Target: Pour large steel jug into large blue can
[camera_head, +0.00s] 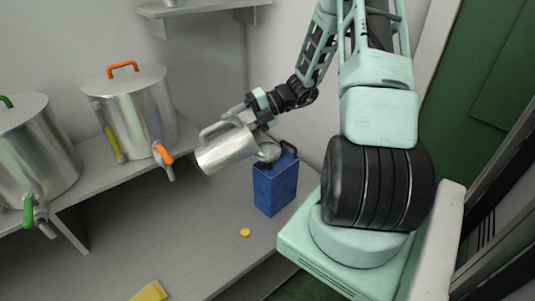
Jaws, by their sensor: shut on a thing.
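The large steel jug (226,150) is in the middle of the head view, tilted well over on its side, with its wide end toward the lower left. My gripper (266,124) is shut on the jug and holds it above the bench. The large blue can (275,186) stands upright on the bench, just below and to the right of the jug. The can has a dark handle on top. The jug and my gripper hide part of the can's top. I cannot tell whether any liquid is flowing.
A steel tank with an orange handle and tap (138,112) and one with green fittings (35,150) stand on a raised shelf at left. A small yellow cap (245,232) and a yellow cloth (150,291) lie on the bench (190,245). The bench's front left is otherwise clear.

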